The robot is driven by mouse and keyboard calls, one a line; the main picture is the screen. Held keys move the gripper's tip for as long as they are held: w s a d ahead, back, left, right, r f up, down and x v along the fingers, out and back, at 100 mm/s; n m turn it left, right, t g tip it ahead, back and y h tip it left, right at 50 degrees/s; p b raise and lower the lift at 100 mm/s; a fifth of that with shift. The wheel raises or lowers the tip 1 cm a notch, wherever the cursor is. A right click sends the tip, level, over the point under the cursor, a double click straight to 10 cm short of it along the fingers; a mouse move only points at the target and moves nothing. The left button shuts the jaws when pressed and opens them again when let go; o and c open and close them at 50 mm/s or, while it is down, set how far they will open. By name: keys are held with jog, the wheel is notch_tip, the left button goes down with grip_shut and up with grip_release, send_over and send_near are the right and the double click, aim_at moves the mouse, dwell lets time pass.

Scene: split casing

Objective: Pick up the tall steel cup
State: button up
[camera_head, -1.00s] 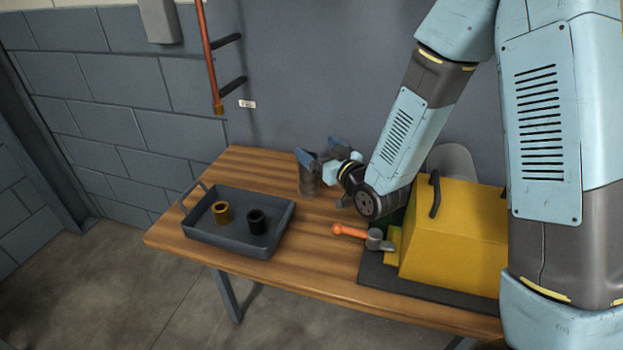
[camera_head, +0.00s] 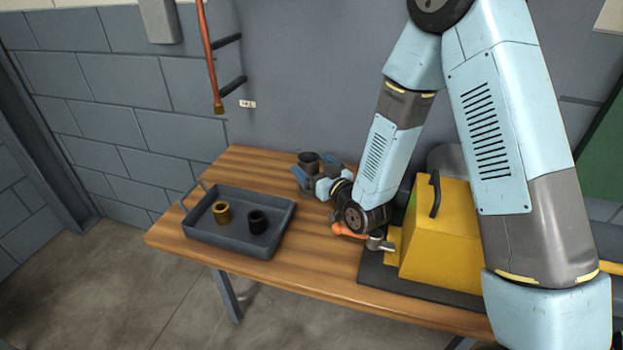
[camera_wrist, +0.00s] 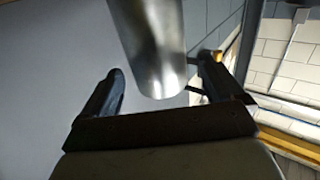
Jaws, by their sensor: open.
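The tall steel cup (camera_head: 309,160) stands at the back of the wooden table; in the head view its dark open top shows behind my gripper, and its lower part is hidden. In the wrist view the cup (camera_wrist: 153,45) is a shiny grey cylinder reaching in from the top edge, between the two fingers. My gripper (camera_head: 317,175) is open, with its blue-grey fingers low at the cup. In the wrist view my gripper (camera_wrist: 160,82) has a finger on each side of the cup, with a clear gap on the left and a narrower one on the right.
A grey tray (camera_head: 197,237) with a brass ring (camera_head: 221,212) and a black ring (camera_head: 257,221) sits at the left. A yellow casing (camera_head: 440,245) stands on a dark mat at the right. An orange-handled tool (camera_head: 350,232) lies close under my arm.

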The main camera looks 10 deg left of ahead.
aim_at(303, 158)
jog(key=x, duration=0.5)
jog(key=shift+d, duration=0.1)
jog(key=shift+c, duration=0.2)
jog(key=c, duration=1.4)
